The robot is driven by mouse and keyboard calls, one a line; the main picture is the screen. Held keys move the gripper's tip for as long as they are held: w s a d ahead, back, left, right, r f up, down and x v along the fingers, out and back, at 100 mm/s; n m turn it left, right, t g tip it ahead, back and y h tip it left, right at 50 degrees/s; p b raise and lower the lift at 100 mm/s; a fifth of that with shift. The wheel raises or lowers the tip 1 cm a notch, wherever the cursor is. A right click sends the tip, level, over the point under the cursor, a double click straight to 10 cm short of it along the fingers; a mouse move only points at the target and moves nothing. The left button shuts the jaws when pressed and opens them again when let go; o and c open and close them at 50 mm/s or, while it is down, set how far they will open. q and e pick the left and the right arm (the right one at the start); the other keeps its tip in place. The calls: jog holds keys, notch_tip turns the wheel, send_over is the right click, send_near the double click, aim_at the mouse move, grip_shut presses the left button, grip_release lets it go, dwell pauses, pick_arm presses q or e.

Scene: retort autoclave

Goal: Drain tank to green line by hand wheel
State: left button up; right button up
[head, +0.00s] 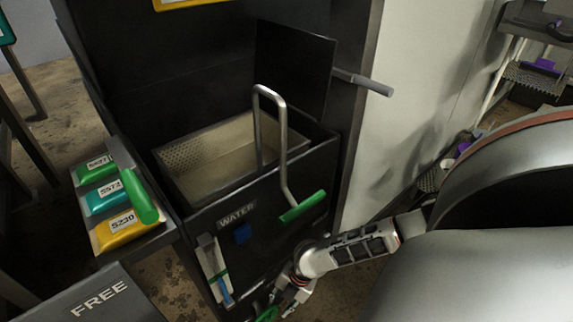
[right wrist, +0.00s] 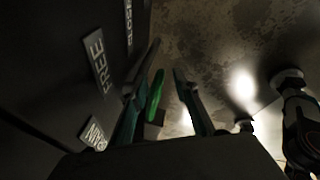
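The black tank (head: 265,205) has a WATER label on its front and an open top showing a pale interior. On its front left is a pale gauge strip (head: 211,262) with a green mark (head: 219,277) and blue lower down; the exact level is too small to read. My right gripper (head: 280,302) is low in front of the tank. Beside it is a green handle (head: 267,314), partly cut off by the picture's edge. In the right wrist view the fingers (right wrist: 166,80) are apart, with a green bar (right wrist: 155,95) between them, nearer the left finger. My left gripper is out of view.
A bent metal handle with a green grip (head: 303,206) rises over the tank front. Green, teal and yellow labelled packs (head: 122,228) lie on a shelf at left. A FREE-marked dark surface (head: 90,300) is lower left. FREE and CLOSED labels (right wrist: 98,62) show in the wrist view.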

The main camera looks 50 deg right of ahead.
jog(key=v, duration=0.7)
jog(key=shift+a+r, duration=0.1)
dwell(0.4)
